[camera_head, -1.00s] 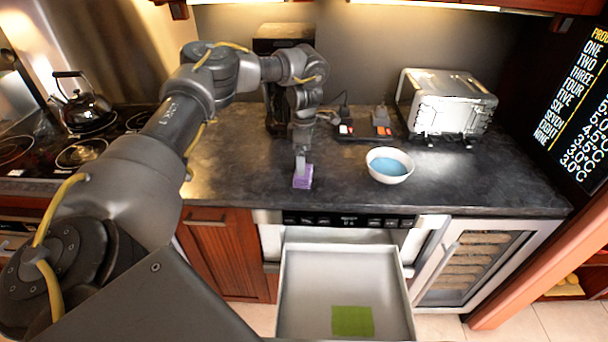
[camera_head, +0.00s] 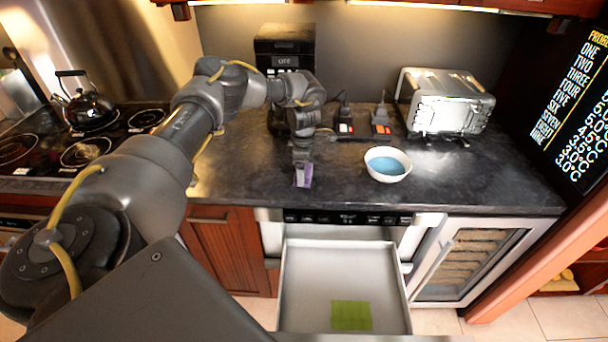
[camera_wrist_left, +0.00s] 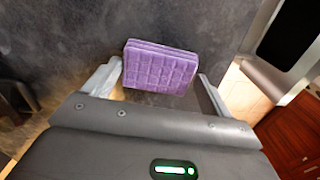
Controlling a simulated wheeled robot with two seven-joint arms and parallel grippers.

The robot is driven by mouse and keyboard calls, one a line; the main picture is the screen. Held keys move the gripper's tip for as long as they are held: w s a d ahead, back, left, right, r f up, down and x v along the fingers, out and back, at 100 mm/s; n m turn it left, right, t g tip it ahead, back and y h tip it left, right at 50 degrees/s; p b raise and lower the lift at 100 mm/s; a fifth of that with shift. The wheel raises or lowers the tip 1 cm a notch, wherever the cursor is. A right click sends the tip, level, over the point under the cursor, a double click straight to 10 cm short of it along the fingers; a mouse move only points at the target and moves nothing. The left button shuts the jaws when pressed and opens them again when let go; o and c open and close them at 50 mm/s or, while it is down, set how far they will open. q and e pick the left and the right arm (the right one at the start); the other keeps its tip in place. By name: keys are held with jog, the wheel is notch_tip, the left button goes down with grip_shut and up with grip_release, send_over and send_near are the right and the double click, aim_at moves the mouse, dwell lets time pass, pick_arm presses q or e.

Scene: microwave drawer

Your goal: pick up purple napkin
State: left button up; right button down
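The purple napkin (camera_head: 308,174) is a small folded block on the dark counter near its front edge. In the left wrist view the napkin (camera_wrist_left: 160,68) lies between the fingertips, with its quilted face showing. My left gripper (camera_head: 302,182) is lowered at the napkin, and one finger hides part of it in the head view. In the left wrist view the left gripper (camera_wrist_left: 161,75) is open, with a finger on each side of the napkin and only narrow gaps to it. My right gripper is not in view.
A white bowl with blue inside (camera_head: 387,165) stands right of the napkin. Behind are a power strip (camera_head: 365,130), a coffee maker (camera_head: 284,50) and a toaster (camera_head: 445,102). Below the counter the drawer (camera_head: 293,285) is pulled out, with a green square (camera_head: 351,315) inside.

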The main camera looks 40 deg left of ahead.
pick_arm(q)
jog(key=c, duration=0.5)
jog(key=shift+r+b, duration=0.3)
jog(key=shift+b, duration=0.1)
notch_tip(320, 180, up, 3)
jog(key=shift+d+f+b, duration=0.15)
jog(key=shift+f+b, duration=0.05)
jog(key=shift+b, duration=0.7)
jog(key=s+d+r+b, duration=0.2)
jog(key=s+d+r, duration=0.7)
jog(key=d, duration=0.1)
jog(key=shift+s+r, duration=0.25)
jog(key=shift+r, duration=0.15)
